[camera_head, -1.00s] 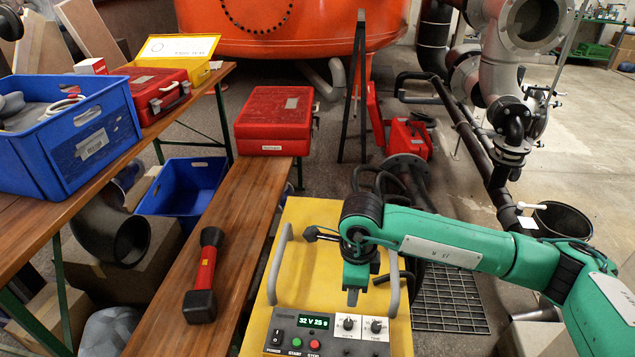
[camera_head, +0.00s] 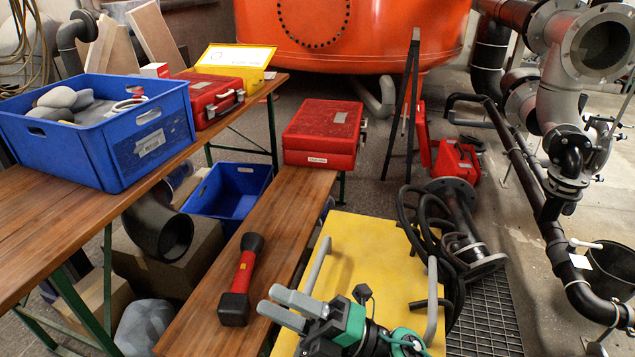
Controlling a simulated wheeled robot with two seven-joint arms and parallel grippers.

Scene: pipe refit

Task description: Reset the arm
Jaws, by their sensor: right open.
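My right gripper (camera_head: 269,301) is at the bottom centre. Its two grey fingers point left, apart, with nothing between them. A short green section of my right arm shows behind the fingers; the rest is out of view or below the frame. The control panel of the yellow unit is hidden or out of view. My left gripper is not in view.
A red and black tool (camera_head: 241,278) lies on the bench just left of the fingers. A red case (camera_head: 325,133) sits at the bench's far end. A blue crate (camera_head: 135,148) stands on the left table. Black hoses (camera_head: 440,235) and pipes (camera_head: 550,205) are at the right.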

